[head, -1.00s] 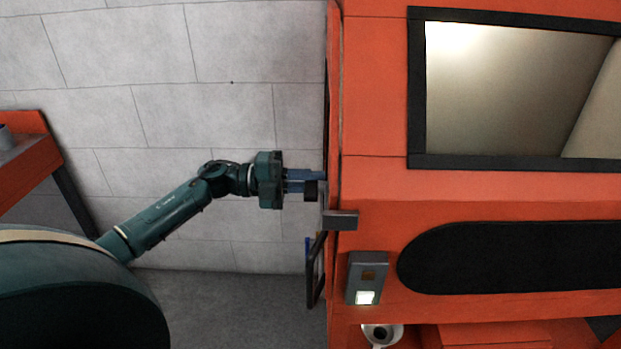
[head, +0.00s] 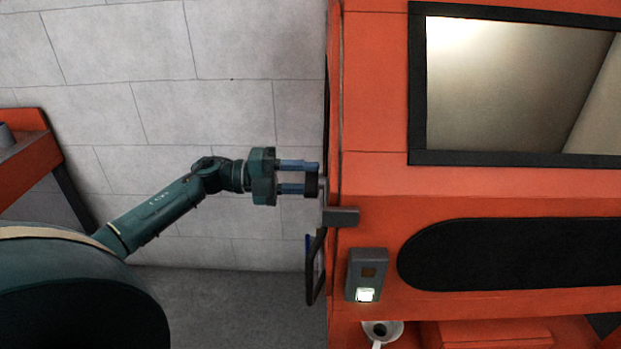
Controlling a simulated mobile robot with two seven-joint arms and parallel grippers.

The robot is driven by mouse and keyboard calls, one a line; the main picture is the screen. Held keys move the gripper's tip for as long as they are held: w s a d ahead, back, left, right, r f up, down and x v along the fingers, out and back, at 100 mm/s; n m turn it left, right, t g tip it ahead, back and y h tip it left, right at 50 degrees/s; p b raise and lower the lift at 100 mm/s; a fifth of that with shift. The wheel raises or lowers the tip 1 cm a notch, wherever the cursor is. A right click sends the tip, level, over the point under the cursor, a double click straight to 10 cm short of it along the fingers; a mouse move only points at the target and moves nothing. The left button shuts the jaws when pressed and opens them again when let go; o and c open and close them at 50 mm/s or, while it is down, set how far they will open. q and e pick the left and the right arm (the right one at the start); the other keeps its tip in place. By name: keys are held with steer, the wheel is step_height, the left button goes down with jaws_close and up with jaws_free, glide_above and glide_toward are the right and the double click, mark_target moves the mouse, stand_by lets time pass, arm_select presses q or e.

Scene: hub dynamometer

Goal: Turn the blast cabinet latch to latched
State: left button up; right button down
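The orange blast cabinet (head: 375,185) fills the right side of the head view. At its left edge is the latch, with a black grip (head: 311,186) sticking out to the left and a grey bar (head: 326,194) behind it. A grey block (head: 342,217) sits just below on the cabinet front. My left gripper (head: 308,177) comes in from the left with its two blue fingers apart, one above the other. The upper finger passes above the black grip; the lower finger's tip is hidden behind or against it. Contact cannot be told. My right gripper is out of view.
A grey box with a lit button (head: 366,276) is on the cabinet front below the latch. A dark framed piece (head: 316,268) hangs at the cabinet's left edge. A dark-framed window (head: 515,158) is at upper right. An orange bench (head: 28,150) stands far left.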

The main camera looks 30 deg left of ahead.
arm_select(q)
steer(key=b+v, duration=0.2)
steer(key=v, duration=1)
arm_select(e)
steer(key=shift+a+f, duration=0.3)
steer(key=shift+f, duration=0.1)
arm_select(q)
steer(key=shift+w, duration=0.1)
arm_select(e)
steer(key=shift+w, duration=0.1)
